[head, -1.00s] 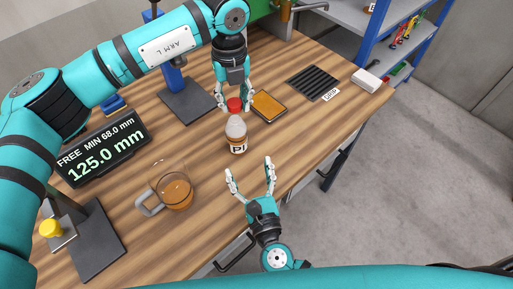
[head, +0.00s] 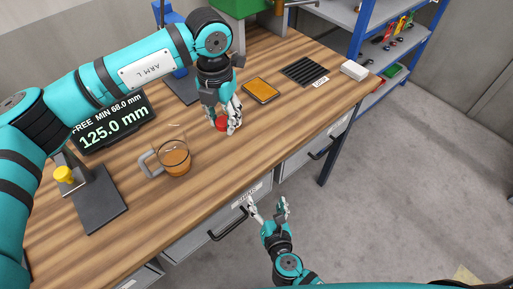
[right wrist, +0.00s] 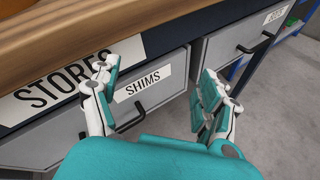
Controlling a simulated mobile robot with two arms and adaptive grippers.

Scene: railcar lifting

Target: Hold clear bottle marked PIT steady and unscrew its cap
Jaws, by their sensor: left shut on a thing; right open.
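My left gripper (head: 226,122) points down over the workbench in the head view. It is shut, with a small red part (head: 221,124) showing between its fingers, the same red as the bottle's cap. The clear bottle's body and its label cannot be made out; the gripper may hide them. I cannot tell whether the bottle is upright or tilted. My right gripper (head: 267,207) is open and empty, in front of the bench's front edge and well apart from the left one. In the right wrist view its spread fingers (right wrist: 162,88) face the drawer fronts.
A glass mug (head: 174,158) of amber liquid stands left of my left gripper. An amber-topped pad (head: 262,90), a dark grille (head: 304,71) and a white block (head: 354,70) lie further right. A display (head: 113,124) reads 125.0 mm. The bench front has drawers (right wrist: 135,92).

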